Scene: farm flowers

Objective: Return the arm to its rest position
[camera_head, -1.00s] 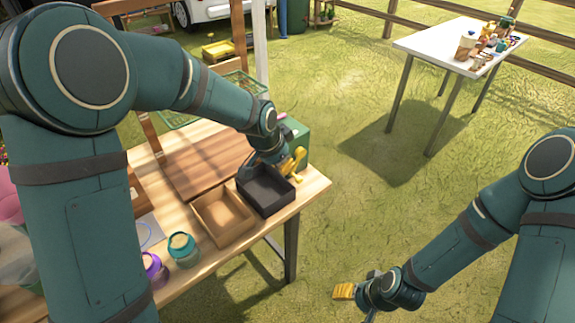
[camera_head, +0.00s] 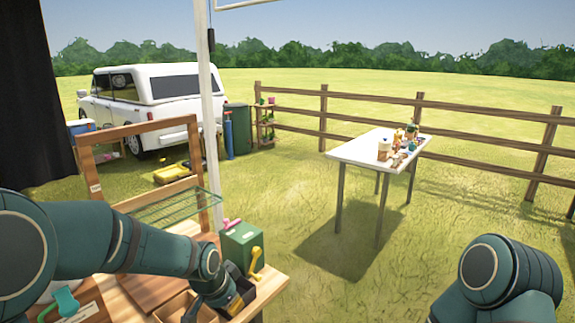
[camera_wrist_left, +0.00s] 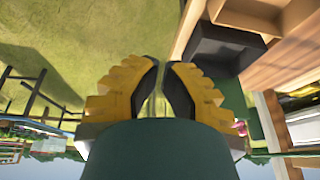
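My left arm reaches in from the left of the head view over the wooden table (camera_head: 272,286). Its gripper (camera_head: 233,303) is at the black tray (camera_head: 247,287), partly hidden by my wrist and low in the picture. In the left wrist view the two yellow fingers (camera_wrist_left: 160,82) stand slightly apart, with grass showing between their dark pads and nothing held. The black tray also shows beyond the right finger in that view (camera_wrist_left: 222,48). My right arm shows only in part at the lower right of the head view; its gripper is out of the picture.
A green box (camera_head: 238,243) with a yellow crank stands close beside the left gripper. A wooden frame with a green wire rack (camera_head: 170,207) and a white post (camera_head: 210,120) rise nearby. A white table (camera_head: 360,150) stands farther off. Open grass lies between.

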